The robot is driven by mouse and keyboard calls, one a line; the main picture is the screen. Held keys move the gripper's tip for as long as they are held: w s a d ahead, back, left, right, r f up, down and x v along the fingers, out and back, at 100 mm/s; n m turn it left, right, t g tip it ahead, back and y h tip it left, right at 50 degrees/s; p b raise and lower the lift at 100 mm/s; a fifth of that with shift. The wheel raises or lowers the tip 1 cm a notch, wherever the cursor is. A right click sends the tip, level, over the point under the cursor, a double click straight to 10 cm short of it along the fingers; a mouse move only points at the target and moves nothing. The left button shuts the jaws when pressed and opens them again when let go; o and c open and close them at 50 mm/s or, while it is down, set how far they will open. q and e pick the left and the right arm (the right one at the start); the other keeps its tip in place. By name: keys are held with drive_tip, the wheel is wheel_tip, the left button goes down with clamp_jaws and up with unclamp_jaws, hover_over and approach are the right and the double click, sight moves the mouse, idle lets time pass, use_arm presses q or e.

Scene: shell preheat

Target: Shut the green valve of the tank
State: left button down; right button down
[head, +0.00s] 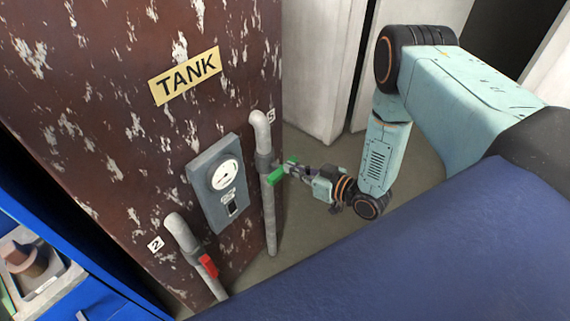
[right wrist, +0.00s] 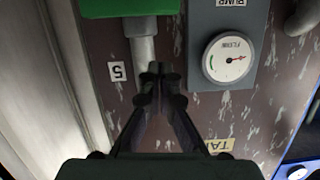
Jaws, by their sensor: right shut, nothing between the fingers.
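The brown, paint-chipped tank (head: 110,120) bears a yellow TANK sign (head: 185,76). The green valve handle (head: 275,176) is on the grey vertical pipe (head: 268,215) marked 5 and sticks out crosswise to it. In the right wrist view the green handle (right wrist: 130,8) is cut off by the top edge, with the label 5 (right wrist: 117,71) below it. My right gripper (head: 290,168) is shut and empty, close beside the green handle; whether it touches cannot be told. Its fingertips (right wrist: 160,72) meet in front of the pipe in the wrist view. My left gripper is not in view.
A grey panel with a round gauge (head: 225,176) is on the tank between the pipes. A red valve handle (head: 208,265) lies along the pipe marked 2. Pale cabinets (head: 325,60) stand behind. A blue shelf (head: 95,300) is at the lower left.

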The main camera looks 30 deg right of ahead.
drive_tip(key=v, duration=0.5)
drive_tip(key=shift+s+r+p, duration=0.1)
drive_tip(key=shift+s+p, duration=0.15)
drive_tip(key=shift+p, duration=0.15)
